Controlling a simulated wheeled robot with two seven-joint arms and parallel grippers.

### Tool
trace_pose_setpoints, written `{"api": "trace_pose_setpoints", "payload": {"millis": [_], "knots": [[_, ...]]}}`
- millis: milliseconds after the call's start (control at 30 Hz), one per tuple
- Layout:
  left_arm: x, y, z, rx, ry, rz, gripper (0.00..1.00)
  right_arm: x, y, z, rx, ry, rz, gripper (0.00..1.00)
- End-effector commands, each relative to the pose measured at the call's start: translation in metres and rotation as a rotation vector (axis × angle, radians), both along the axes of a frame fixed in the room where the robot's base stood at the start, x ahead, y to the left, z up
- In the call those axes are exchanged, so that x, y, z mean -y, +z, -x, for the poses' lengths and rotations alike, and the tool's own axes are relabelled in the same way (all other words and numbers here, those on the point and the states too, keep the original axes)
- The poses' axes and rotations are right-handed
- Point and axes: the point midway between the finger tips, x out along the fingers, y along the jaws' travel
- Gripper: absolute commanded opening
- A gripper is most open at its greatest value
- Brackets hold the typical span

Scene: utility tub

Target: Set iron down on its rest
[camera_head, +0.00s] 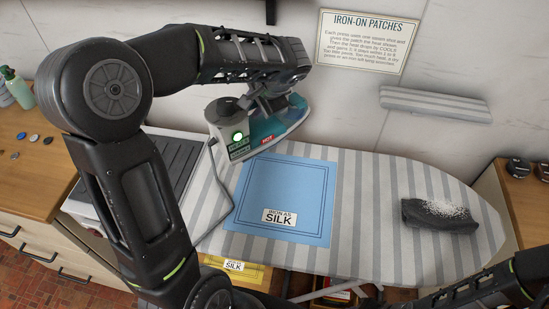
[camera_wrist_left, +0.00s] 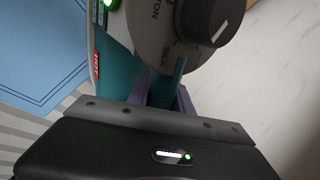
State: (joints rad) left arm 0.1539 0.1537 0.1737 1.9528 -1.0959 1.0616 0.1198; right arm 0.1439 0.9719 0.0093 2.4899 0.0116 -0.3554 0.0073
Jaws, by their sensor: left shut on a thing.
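The iron (camera_head: 286,122), teal and grey with a dial, a green light and a red "HOT" label, is held over the far side of the striped ironing board. My left gripper (camera_head: 268,100) is shut on it; in the left wrist view the iron (camera_wrist_left: 120,70) fills the space beyond my gripper (camera_wrist_left: 162,92). The dark ribbed rest (camera_head: 178,165) lies at the left end of the board, partly hidden by my left arm. My right arm shows at the bottom right, but its gripper is out of view.
A blue cloth (camera_head: 285,195) marked "SILK" lies on the ironing board (camera_head: 365,185). A dark, white-speckled cloth (camera_head: 438,215) lies at the right.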

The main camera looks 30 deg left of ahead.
Motion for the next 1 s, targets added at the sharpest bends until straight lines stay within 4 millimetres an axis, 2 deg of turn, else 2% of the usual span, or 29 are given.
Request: {"api": "trace_pose_setpoints", "payload": {"millis": [267, 600, 800, 1000], "knots": [[0.028, -0.015, -0.01, 0.003, 0.068, -0.002, 0.0, 0.0, -0.001, 0.0, 0.0, 0.0, 0.0, 0.36], [0.101, -0.038, -0.024, 0.006, 0.266, -0.006, 0.0, 0.0, -0.004, -0.001, 0.001, 0.001, -0.001, 0.36], [0.146, -0.034, -0.029, 0.008, 0.375, -0.004, 0.0, 0.0, -0.005, -0.001, 0.003, 0.0, -0.002, 0.36], [0.171, -0.027, -0.03, 0.007, 0.429, -0.002, 0.0, 0.0, -0.006, -0.001, 0.003, 0.001, -0.002, 0.36]]}}
